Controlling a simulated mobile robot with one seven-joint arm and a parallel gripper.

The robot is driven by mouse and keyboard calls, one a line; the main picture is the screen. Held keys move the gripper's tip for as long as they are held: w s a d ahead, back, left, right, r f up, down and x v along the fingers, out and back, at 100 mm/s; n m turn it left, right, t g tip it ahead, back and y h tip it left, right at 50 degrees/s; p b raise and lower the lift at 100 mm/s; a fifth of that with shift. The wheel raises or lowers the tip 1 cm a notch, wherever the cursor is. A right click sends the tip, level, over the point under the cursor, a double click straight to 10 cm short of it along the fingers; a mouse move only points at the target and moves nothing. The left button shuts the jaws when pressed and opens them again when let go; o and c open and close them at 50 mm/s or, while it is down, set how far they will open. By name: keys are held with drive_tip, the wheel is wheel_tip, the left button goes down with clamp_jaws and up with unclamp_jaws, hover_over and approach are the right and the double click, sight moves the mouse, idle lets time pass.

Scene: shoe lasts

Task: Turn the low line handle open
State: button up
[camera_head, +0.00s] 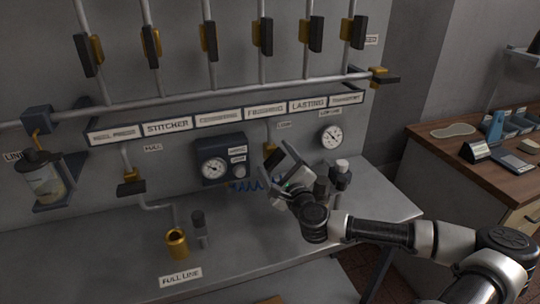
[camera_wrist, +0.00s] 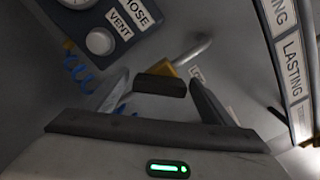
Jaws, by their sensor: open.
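The low line handle is a black bar (camera_wrist: 160,86) on a brass valve body (camera_wrist: 188,66) with a grey pipe behind it. In the wrist view the bar lies crosswise between my two fingers. In the head view the brass valve (camera_head: 270,138) shows under the label rail, and its black handle (camera_head: 272,158) is partly hidden by my gripper. My gripper (camera_head: 284,163) is open, with a finger on each side of the handle. I cannot tell whether either finger touches it.
A gauge box (camera_head: 220,158) with a knob (camera_wrist: 99,41) and a blue coiled hose (camera_wrist: 78,72) are beside the valve. A round gauge (camera_head: 331,137) is to the right. The label rail (camera_head: 225,118) runs above. The bench (camera_head: 240,255) front is mostly clear.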

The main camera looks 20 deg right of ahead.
sight(272, 155)
drive_tip(key=shift+w, duration=2.4)
drive_tip(key=c, duration=1.1)
